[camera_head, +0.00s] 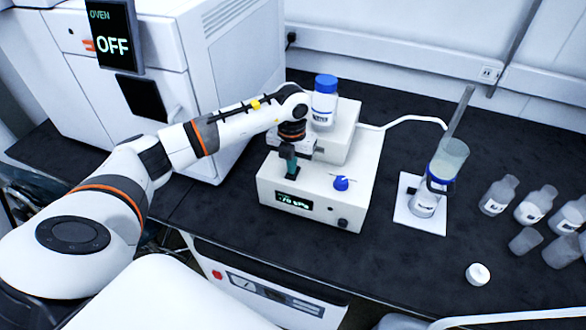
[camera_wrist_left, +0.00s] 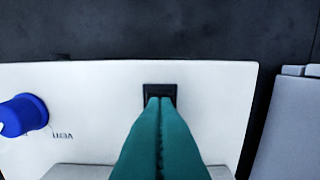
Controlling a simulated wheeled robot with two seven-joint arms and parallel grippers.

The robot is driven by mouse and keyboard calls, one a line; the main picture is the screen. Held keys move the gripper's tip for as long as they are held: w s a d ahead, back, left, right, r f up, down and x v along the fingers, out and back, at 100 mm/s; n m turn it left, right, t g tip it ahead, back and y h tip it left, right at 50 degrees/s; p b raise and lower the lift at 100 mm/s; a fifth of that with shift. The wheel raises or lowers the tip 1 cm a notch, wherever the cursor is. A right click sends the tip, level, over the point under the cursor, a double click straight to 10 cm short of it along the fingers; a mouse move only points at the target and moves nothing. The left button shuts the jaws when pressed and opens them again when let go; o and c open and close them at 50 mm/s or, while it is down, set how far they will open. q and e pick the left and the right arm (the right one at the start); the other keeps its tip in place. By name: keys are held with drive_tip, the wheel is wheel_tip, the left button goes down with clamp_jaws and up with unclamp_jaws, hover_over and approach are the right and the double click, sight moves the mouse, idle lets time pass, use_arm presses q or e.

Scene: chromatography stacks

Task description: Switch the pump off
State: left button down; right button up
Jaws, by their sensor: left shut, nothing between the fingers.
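The pump is a white box (camera_head: 350,205) on the dark bench. Its lit front display (camera_head: 294,201) appears to read -70 kPa. My left gripper (camera_head: 291,175) has teal fingers, shut and empty, pointing down over the left part of the pump's top. In the left wrist view the fingertips (camera_wrist_left: 160,100) overlap a small black switch (camera_wrist_left: 172,89) on the white top (camera_wrist_left: 90,95) and partly hide it. I cannot tell whether they touch it or how it is set. A blue knob (camera_head: 341,183), marked VENT, sits to the right of the gripper. My right gripper is not in view.
A blue-capped bottle (camera_head: 324,103) stands behind the gripper, by the pump's raised rear part. A white tube (camera_head: 400,120) runs to a filter flask (camera_head: 424,202). Several bottles (camera_head: 497,195) stand at right. The oven display (camera_head: 112,45) reads OFF. Bench between pump and oven is bare.

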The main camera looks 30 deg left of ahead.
use_arm(q)
drive_tip(key=shift+f, duration=0.2)
drive_tip(key=shift+r, duration=0.2)
drive_tip(key=shift+r+p, duration=2.35)
drive_tip(key=shift+r, duration=1.05)
drive_tip(key=shift+f, duration=0.1)
